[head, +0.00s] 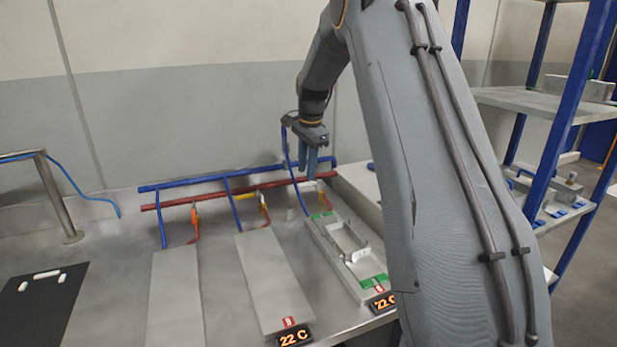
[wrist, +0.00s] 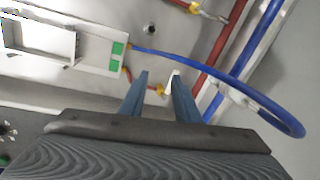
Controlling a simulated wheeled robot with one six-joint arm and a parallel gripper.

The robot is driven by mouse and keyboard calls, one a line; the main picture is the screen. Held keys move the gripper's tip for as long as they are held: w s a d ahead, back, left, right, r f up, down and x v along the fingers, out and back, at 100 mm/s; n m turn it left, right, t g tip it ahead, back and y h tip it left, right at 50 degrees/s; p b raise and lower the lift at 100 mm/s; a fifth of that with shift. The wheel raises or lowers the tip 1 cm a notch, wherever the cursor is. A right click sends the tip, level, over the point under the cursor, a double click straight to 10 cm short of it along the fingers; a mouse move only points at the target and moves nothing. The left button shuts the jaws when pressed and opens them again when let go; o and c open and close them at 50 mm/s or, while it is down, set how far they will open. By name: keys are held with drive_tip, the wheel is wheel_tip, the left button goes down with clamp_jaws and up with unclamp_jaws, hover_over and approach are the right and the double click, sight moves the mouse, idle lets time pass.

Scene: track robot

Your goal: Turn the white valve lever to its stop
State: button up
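The white valve lever (head: 308,186) is at the back right of the bench, by the red and blue pipes, just under my fingertips in the head view. In the wrist view a small white piece (wrist: 175,73), which seems to be the lever, shows at the tip of the right finger. My gripper (head: 308,174) points down over it. Its two blue-grey fingers (wrist: 159,78) stand apart with a gap between them. An orange-yellow fitting (wrist: 160,90) shows through the gap. Whether a finger touches the lever I cannot tell. Much of the lever is hidden by the fingers.
Red (head: 230,188) and blue (head: 210,178) pipes run along the back. A blue hose (wrist: 200,65) loops close beside my fingers. A metal tray (head: 345,238) lies in front.

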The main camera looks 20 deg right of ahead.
sight(309, 185)
drive_tip(key=shift+w+d+f+m+p, duration=0.4)
drive_tip(key=shift+w+f, duration=0.45)
drive_tip(key=shift+f, duration=0.25)
drive_tip(key=shift+w+d+f+m+p, duration=0.45)
drive_tip(key=shift+w+f, duration=0.35)
drive_tip(key=shift+f, duration=0.3)
drive_tip(key=shift+w+d+f+m+p, duration=0.3)
drive_tip(key=shift+w+d+f, duration=0.2)
drive_tip(key=shift+w+f, duration=0.5)
drive_tip(key=shift+s+f, duration=0.1)
drive_tip(key=shift+s, duration=0.05)
clamp_jaws()
